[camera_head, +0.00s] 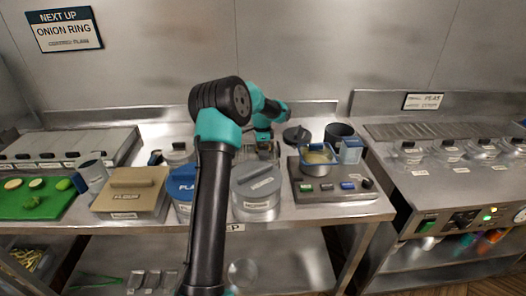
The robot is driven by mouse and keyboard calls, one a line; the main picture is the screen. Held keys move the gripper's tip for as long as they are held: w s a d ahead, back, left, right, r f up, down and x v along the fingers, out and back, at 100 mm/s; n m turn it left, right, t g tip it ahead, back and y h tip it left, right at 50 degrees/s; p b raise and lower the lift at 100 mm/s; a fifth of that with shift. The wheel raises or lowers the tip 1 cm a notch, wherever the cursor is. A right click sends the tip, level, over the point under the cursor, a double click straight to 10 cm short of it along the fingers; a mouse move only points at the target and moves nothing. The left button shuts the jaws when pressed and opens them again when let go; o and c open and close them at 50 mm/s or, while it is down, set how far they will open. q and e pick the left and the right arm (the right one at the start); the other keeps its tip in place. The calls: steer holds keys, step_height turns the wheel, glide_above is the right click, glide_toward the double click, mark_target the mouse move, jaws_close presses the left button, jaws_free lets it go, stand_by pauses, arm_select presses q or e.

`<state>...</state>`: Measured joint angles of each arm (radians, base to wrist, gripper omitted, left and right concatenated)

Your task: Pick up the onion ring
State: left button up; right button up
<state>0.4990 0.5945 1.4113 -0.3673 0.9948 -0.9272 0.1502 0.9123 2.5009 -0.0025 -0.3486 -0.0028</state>
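A wall sign (64,30) reads "NEXT UP ONION RING". I cannot make out an onion ring on the counter. One arm of mine rises from the bottom, left of centre, bends at a black elbow and reaches over the back of the counter. I take it as my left arm. The end of this arm, with my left gripper (264,149), is small and dark near a wire rack. Its fingers are too small to tell open from shut. My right gripper is not in view.
A grey lidded pot (257,193), a blue lid (181,182) and a tan lidded box (128,192) stand along the front. A pan (318,158) with yellowish content sits on a unit with coloured buttons. A green board (35,201) with cut vegetables lies left.

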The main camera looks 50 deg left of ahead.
arm_select(q)
steer(key=c, duration=0.8)
step_height(320, 180, up, 10)
stand_by(0.4)
stand_by(0.5)
